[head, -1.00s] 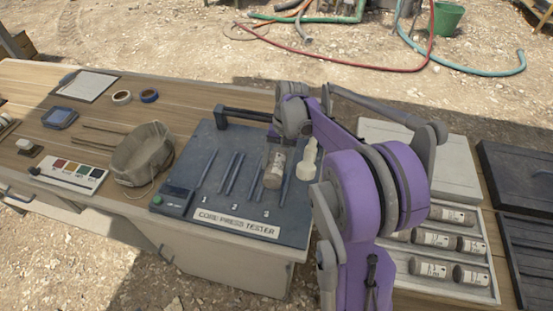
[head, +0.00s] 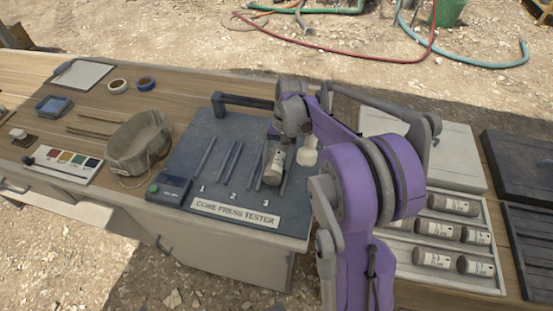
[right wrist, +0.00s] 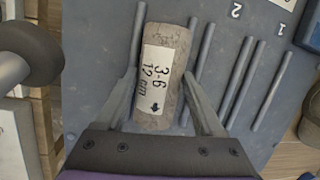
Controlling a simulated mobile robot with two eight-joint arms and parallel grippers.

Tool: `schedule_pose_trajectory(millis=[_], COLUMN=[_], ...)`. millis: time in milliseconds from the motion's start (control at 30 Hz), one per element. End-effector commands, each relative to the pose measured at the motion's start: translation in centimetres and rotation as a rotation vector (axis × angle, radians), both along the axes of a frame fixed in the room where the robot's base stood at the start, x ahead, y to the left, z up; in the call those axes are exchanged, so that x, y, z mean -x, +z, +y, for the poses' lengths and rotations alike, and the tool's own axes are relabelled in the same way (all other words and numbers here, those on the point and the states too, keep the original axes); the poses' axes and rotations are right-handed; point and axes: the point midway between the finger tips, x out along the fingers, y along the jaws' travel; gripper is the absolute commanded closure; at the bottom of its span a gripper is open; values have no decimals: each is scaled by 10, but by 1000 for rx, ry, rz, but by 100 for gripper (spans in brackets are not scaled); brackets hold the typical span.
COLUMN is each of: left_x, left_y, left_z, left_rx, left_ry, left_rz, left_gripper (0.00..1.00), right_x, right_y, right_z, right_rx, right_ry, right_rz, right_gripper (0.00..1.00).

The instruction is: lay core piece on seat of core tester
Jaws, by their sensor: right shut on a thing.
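The core piece (head: 273,164) is a grey-brown cylinder with a white label reading "3-6 12 cm" in the right wrist view (right wrist: 158,112). My right gripper (right wrist: 158,78) is shut on it, one finger along each side. The core piece is over the rods of the seat by number 3 on the core tester (head: 190,135), a dark flat plate with rod pairs and a "CORE PRESS TESTER" label. It is roughly in line with those rods. I cannot tell whether it touches them. My left gripper is out of view.
A pale knobbed object (head: 307,152) stands close right of the core piece, partly behind my arm. A tray of labelled cores (head: 400,252) lies to the right.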

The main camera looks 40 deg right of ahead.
Motion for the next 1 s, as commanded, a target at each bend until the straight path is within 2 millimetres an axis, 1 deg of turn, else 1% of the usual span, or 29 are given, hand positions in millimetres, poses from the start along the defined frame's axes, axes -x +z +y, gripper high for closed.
schedule_pose_trajectory(millis=[467, 933, 967, 1000], left_x=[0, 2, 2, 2], left_y=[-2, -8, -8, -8], left_z=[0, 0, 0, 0], left_rx=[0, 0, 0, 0], left_ry=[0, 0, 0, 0], left_rz=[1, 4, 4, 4], left_gripper=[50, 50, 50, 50], right_x=[1, 1, 1, 1], right_y=[0, -8, -8, -8], right_z=[1, 1, 1, 1], right_rx=[-1, -1, -1, -1], right_ry=[0, 0, 0, 0], right_rz=[1, 1, 1, 1], right_gripper=[100, 100, 29, 21])
